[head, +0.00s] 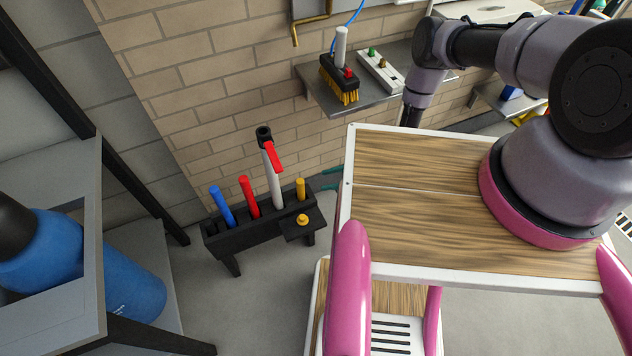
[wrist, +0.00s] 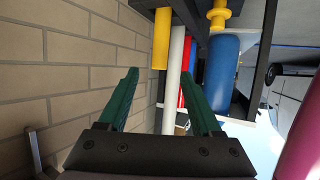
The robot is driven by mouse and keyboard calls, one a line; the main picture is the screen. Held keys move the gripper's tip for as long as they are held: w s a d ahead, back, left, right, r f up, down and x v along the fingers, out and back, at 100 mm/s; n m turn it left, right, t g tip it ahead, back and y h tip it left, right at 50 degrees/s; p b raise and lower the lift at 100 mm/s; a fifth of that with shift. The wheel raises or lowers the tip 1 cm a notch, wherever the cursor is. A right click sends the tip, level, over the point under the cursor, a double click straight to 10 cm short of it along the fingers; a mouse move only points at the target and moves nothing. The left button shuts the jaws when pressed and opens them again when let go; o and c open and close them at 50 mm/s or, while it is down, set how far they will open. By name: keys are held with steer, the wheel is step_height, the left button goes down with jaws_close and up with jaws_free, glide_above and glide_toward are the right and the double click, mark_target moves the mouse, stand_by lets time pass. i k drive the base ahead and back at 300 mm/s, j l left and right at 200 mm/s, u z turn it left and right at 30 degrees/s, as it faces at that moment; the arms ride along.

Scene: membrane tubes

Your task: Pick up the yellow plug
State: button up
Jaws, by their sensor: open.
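A small yellow plug with a wider flange (head: 302,219) stands on a little side plate at the right front of a black rack. It also shows in the wrist view (wrist: 218,18) at the top, right of the fingers. A plain yellow cylinder (head: 300,188) stands in the rack's right end; in the wrist view (wrist: 161,42) it lies beyond the gap between the fingers. My gripper (wrist: 160,75) has two green fingers, apart and empty. In the head view its teal fingertips (head: 329,178) show right of the rack, partly hidden by the wooden top.
The black rack (head: 240,240) also holds a blue tube (head: 222,206), a red tube (head: 250,197) and a tall white tube (head: 274,185) with a red-handled black top. A brick wall (head: 190,100) is close behind. A wooden-topped cart (head: 430,230) stands at right.

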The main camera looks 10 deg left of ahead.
mark_target(302, 219)
steer(key=k, duration=1)
